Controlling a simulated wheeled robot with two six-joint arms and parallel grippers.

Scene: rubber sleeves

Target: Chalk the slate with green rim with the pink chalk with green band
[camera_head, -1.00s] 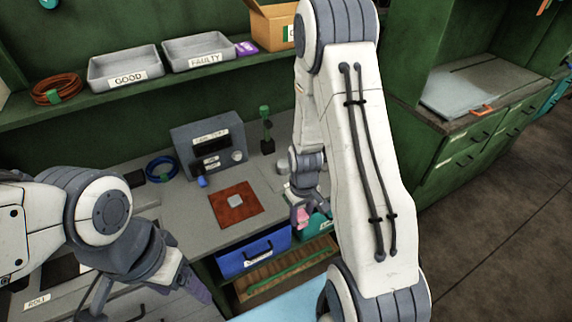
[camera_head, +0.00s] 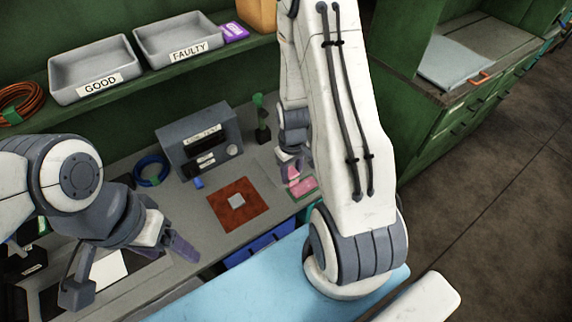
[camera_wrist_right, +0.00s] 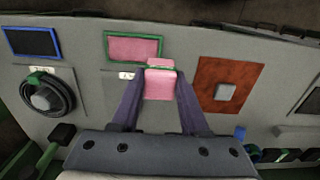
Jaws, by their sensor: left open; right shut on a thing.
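The pink chalk with green band (camera_wrist_right: 160,84) is between the fingers of my right gripper (camera_wrist_right: 158,104), which is shut on it. In the head view the chalk (camera_head: 293,173) shows small at my right gripper (camera_head: 290,172). The slate with green rim (camera_wrist_right: 133,48) lies on the bench just beyond the chalk in the right wrist view. Its face is pink. It also shows in the head view (camera_head: 304,187), partly hidden by my right arm. The chalk overlaps the slate's near right corner in the wrist view; I cannot tell if they touch. My left gripper (camera_head: 130,268) is open and empty at the left.
A slate with blue rim (camera_wrist_right: 32,42) has a dark face. A red mat (camera_head: 254,212) with a grey square lies left of the green-rimmed slate. A grey tester box (camera_head: 199,140) and a blue coil (camera_head: 152,172) stand behind. Trays (camera_head: 92,70) sit on the shelf.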

